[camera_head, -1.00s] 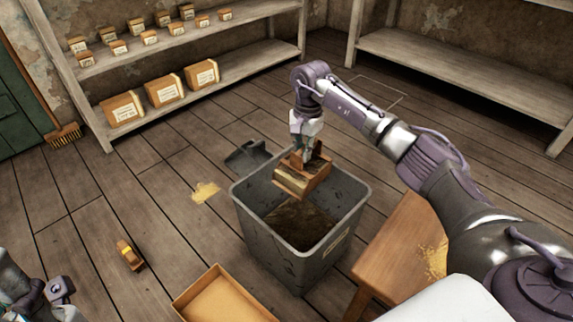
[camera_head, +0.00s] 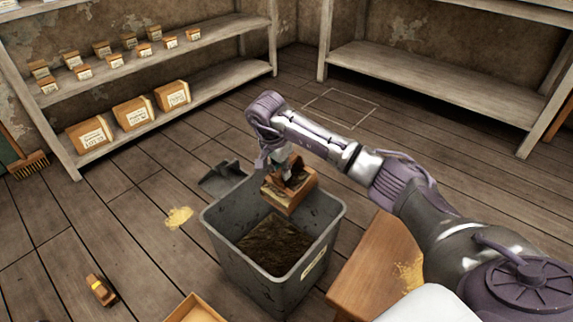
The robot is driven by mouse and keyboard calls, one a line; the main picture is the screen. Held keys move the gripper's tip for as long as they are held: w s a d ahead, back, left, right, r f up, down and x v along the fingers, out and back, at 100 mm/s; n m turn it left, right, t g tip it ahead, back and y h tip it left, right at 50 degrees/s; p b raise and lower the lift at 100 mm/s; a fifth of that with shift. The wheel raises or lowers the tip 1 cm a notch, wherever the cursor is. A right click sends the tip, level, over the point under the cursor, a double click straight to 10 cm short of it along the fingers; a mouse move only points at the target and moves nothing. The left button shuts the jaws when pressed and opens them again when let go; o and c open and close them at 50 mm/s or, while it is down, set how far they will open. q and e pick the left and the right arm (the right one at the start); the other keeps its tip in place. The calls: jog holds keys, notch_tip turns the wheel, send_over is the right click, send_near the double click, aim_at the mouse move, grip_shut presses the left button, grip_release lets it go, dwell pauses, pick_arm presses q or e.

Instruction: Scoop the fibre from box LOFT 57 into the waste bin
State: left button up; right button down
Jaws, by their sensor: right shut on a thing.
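My right gripper (camera_head: 286,176) is shut on a small wooden box-shaped scoop (camera_head: 291,197), held tilted over the far right rim of the waste bin. The grey waste bin (camera_head: 232,255) stands open on the floor, with dark brown material (camera_head: 274,244) inside. I cannot tell whether any fibre is in the scoop. An open wooden box (camera_head: 196,309) shows at the bottom edge, mostly cut off. I cannot read which box is LOFT 57. My left gripper is out of view.
Labelled boxes (camera_head: 133,113) stand on the left shelves. A wooden stool or table (camera_head: 375,272) stands right of the bin, with yellowish scraps (camera_head: 408,272) on it. More scraps (camera_head: 178,218) and a small wooden brush-like thing (camera_head: 101,291) lie on the floor. A broom (camera_head: 29,165) leans at far left.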

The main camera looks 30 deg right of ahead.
jog(key=shift+s+a+r+t+h+p, duration=0.2)
jog(key=shift+a+h+p, duration=0.1)
jog(key=shift+a+h, duration=0.2)
jog(key=shift+s+a+r+t+h+p, duration=0.1)
jog(key=shift+a+r+t+h+p, duration=0.1)
jog(key=shift+a+h+p, duration=0.3)
jog(key=shift+s+a+f+t+h, duration=0.1)
jog(key=shift+s+a+t+h, duration=0.1)
jog(key=shift+a+h, duration=0.45)
jog(key=shift+s+a+f+t+h, duration=0.1)
jog(key=shift+s+a+t+h, duration=0.1)
jog(key=shift+a+h, duration=0.4)
